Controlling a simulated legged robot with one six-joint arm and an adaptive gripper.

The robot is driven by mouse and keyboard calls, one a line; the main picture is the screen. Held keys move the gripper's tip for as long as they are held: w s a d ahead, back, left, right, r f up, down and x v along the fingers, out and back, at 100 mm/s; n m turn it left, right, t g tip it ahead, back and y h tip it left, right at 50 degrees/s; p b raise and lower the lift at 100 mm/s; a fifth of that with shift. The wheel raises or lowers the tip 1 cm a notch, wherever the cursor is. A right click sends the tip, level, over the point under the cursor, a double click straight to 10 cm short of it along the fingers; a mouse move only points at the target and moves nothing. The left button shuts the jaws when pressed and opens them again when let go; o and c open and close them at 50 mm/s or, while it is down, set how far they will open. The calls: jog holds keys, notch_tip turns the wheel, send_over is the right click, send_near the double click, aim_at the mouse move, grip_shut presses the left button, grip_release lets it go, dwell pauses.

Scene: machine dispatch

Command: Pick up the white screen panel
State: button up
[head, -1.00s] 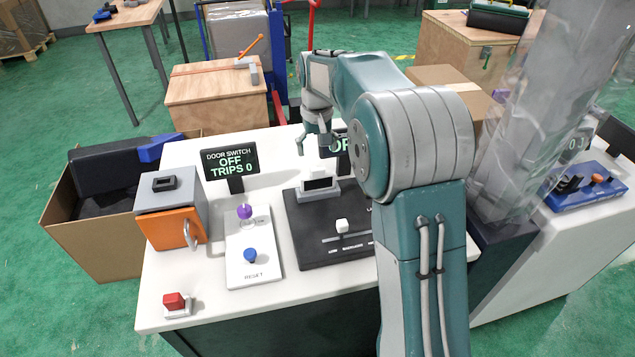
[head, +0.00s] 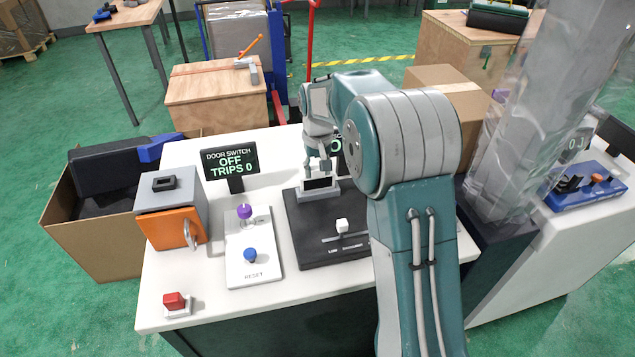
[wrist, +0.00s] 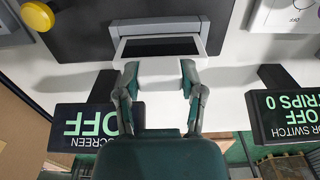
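The white screen panel (wrist: 159,72) has a dark screen face and stands in a grey holder on the black control plate (head: 316,243). In the head view the panel (head: 318,184) shows just below my gripper (head: 318,166). In the wrist view my gripper (wrist: 159,68) has its two fingers apart, one on each side of the panel's white upper part. The fingertips are very close to its side edges; I cannot tell whether they touch. The panel is seated in the holder.
Two display signs stand on the worktop; one reads DOOR SWITCH OFF (head: 230,162), the other SCREEN OFF (wrist: 92,126). A slider knob (head: 342,226), a RESET plate (head: 254,272), an orange-doored box (head: 172,228) and a red button (head: 174,301) are nearby.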

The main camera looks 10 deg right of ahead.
dwell(0.4)
jog(key=shift+r, duration=0.4)
notch_tip(320, 180, up, 2)
jog(key=shift+r, duration=0.15)
jog(key=s+r, duration=0.9)
jog(key=s, duration=0.5)
jog(key=shift+r, duration=0.4)
